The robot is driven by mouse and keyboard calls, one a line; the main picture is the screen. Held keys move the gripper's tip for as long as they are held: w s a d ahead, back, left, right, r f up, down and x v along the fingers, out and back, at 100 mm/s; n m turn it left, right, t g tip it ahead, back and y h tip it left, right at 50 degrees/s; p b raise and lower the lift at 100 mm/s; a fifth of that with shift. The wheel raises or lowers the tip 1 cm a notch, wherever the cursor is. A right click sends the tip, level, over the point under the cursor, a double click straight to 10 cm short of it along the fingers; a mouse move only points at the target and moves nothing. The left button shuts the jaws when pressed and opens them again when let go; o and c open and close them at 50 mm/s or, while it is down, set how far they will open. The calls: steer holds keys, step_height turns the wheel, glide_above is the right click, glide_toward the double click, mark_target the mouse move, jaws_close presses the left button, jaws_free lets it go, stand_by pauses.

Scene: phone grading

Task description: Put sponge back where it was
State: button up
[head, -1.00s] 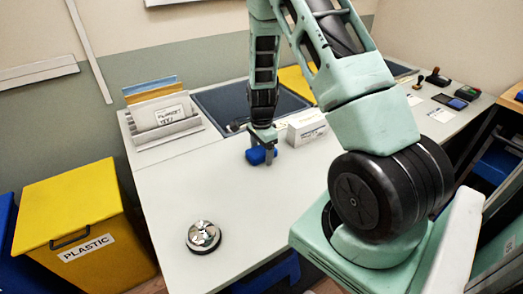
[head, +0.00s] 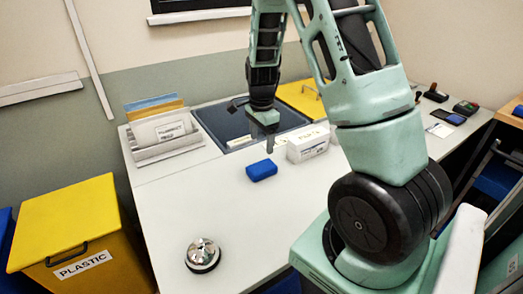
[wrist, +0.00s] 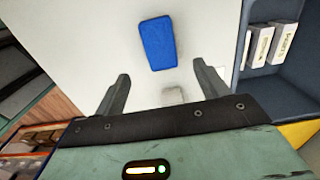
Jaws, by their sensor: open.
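The blue sponge (head: 262,170) lies flat on the light table, in front of the white box. In the wrist view the sponge (wrist: 158,43) lies ahead of and between the two fingers, apart from both. My gripper (head: 269,146) is open and empty, raised above the table just behind the sponge. In the wrist view my gripper (wrist: 162,85) has its fingers spread wide over the table.
A white labelled box (head: 308,143) stands right of the sponge. A dark tray (head: 222,122) and a grey file holder (head: 165,143) are behind. A silver bell (head: 203,254) is at the front. A yellow plastic bin (head: 76,225) stands left. The table's middle is clear.

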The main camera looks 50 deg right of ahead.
steer(key=s+a+r+n, duration=0.1)
steer(key=a+r+n, duration=0.1)
steer(key=a+n, duration=0.35)
steer(key=s+a+r+n+y, duration=0.1)
steer(key=a+r+n, duration=0.1)
steer(key=a, duration=0.7)
steer(key=s+a+r+n, duration=0.1)
steer(key=a+r+n, duration=0.25)
steer(key=a, duration=0.35)
steer(key=s+a+r+n, duration=0.3)
steer(key=s+a+n, duration=1.1)
steer(key=s+n, duration=0.3)
steer(key=shift+s+a+n, duration=0.15)
steer(key=shift+s+n, duration=0.25)
steer(key=shift+s, duration=0.75)
